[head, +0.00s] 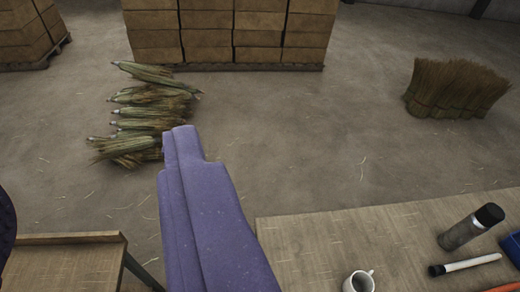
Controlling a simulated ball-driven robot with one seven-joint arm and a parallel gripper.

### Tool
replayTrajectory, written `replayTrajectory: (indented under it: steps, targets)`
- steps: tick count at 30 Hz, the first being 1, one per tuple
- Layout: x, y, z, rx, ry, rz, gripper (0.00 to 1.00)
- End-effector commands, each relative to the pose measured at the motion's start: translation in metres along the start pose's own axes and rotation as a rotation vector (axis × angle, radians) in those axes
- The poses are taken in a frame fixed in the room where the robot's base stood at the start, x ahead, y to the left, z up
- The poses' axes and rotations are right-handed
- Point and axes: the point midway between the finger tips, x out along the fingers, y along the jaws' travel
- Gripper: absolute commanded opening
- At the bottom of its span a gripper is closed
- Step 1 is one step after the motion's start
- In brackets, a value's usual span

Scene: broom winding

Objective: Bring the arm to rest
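My gripper (183,142) is at the far end of a long purple shape that rises from the bottom edge to the middle of the head view. Its narrow tip points away from me, over the open floor. The tip shows from behind and from the side. I cannot make out a gap between fingers, nor whether anything is between them. In the picture the tip overlaps the right edge of a heap of corn-like bundles (140,118); I cannot tell how far apart they are. A dark purple part of my body shows at the left edge.
A table (330,245) at lower right bears a white mug (358,282), a dark-capped bottle (468,229), a marker (470,264) and a blue item (512,247). A wooden surface (62,262) stands lower left. Stacked boxes (235,28) and broom bristles (455,88) are beyond. The middle floor is clear.

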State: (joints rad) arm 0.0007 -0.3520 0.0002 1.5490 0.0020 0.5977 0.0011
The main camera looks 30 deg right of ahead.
Motion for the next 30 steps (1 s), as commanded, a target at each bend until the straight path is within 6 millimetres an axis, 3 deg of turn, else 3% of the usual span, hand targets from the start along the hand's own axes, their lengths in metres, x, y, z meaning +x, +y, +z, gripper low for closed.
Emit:
replayTrajectory:
  steps: [7,10,21,30]
  targets:
    - [0.001,0.000,0.002,-0.001,-0.003,0.000,0.57]
    - [0.004,0.000,0.013,-0.002,-0.004,0.000,0.57]
    - [0.028,0.000,0.117,-0.003,-0.005,0.001,0.57]
    - [0.029,0.000,0.121,-0.003,-0.005,0.001,0.57]
